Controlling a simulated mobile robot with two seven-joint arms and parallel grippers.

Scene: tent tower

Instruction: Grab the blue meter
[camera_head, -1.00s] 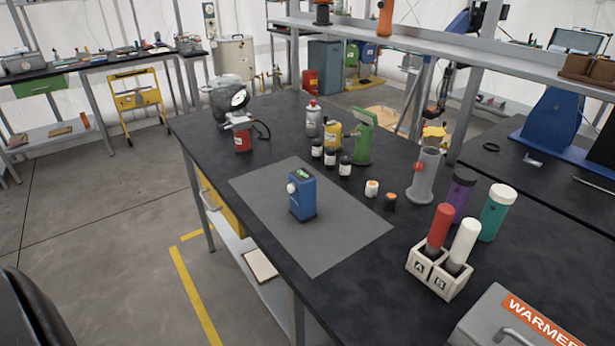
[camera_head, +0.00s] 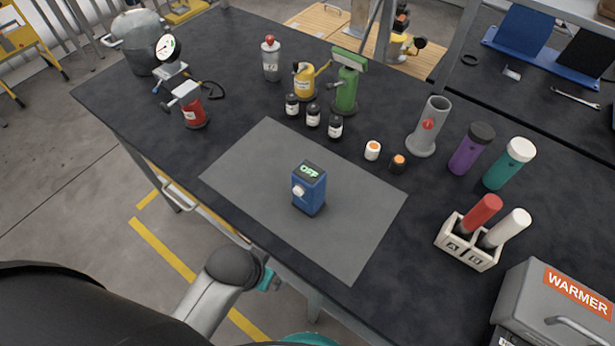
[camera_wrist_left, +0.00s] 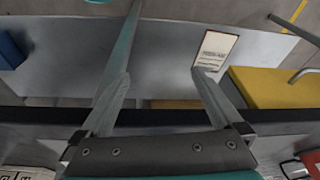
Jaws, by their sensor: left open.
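The blue meter (camera_head: 309,190) stands upright on a grey mat (camera_head: 250,170) on the black workbench. Its small display reads "OFF" and a pale knob sits on its side. My left gripper (camera_wrist_left: 162,73) is open and empty in the left wrist view, with its two fingers spread apart. That view shows a grey shelf surface, and I cannot make out the meter there. In the head view my left arm is low in the picture, in front of the bench and apart from the meter; its fingers cannot be made out. My right gripper is not in view.
Small dark bottles (camera_head: 313,115) and two small jars stand behind the mat. A holder (camera_head: 468,243) with red and white tubes and a grey warmer (camera_head: 545,305) are at the right. A gauge device (camera_head: 188,100) stands at the left. The mat around the meter is clear.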

